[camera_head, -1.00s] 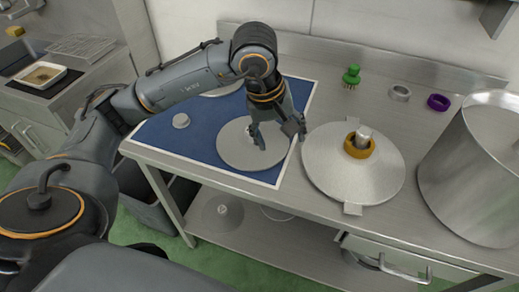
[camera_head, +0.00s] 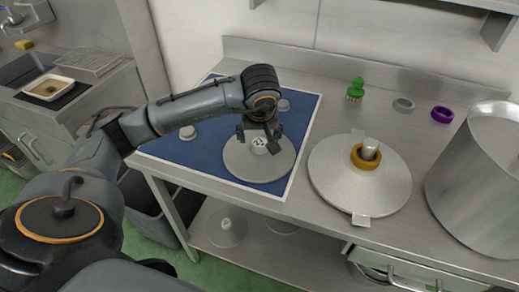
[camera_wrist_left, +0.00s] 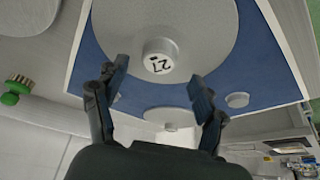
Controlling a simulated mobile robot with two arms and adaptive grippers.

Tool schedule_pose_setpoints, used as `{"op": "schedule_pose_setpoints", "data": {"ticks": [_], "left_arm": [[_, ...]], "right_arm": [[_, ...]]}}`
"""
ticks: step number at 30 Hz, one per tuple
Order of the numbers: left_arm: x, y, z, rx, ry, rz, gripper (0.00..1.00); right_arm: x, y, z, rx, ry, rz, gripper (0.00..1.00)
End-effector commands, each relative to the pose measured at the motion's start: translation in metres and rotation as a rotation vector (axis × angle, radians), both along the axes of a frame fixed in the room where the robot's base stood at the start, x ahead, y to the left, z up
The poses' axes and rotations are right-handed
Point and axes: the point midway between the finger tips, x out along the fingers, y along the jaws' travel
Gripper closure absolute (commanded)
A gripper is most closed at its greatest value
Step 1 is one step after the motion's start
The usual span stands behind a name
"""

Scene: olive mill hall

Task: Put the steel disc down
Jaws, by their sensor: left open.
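The steel disc (camera_head: 240,164) lies flat on the blue mat (camera_head: 205,155), near its right edge. Its raised hub (camera_head: 259,145) carries a dark number that looks like 27. The disc also shows in the left wrist view (camera_wrist_left: 205,25), with its hub (camera_wrist_left: 158,55) beyond my fingertips. My left gripper (camera_head: 258,132) is open and empty, just above and behind the hub. Its spread fingers (camera_wrist_left: 156,80) show clear of the hub in the left wrist view. My right gripper is in neither current view.
Right of the mat lies a round steel plate (camera_head: 335,185) with an orange ring (camera_head: 366,157) around its centre post. A large pot (camera_head: 470,185) stands further right. A green brush (camera_head: 356,88), a grey ring (camera_head: 403,104) and a purple ring (camera_head: 442,114) lie behind. A small knob (camera_head: 187,132) sits left.

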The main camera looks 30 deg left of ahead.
Motion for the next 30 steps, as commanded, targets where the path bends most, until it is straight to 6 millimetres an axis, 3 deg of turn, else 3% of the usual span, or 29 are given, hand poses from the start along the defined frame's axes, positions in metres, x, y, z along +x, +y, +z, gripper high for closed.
{"op": "schedule_pose_setpoints", "data": {"ticks": [6, 15, 26, 30], "left_arm": [[0.01, 0.006, -0.028, -0.001, 0.003, 0.001, 0.3], [0.013, 0.007, -0.033, -0.001, 0.0, 0.0, 0.3], [0.012, 0.007, -0.033, -0.001, 0.0, 0.0, 1.0], [0.013, 0.007, -0.032, -0.001, -0.002, 0.0, 1.0]], "right_arm": [[-0.002, 0.001, 0.009, 0.001, 0.003, 0.001, 0.6], [-0.002, 0.006, 0.009, 0.007, 0.005, 0.001, 0.6], [-0.002, 0.007, 0.009, 0.007, 0.004, 0.001, 0.6], [-0.002, 0.006, 0.009, 0.007, 0.004, 0.001, 0.6]]}}
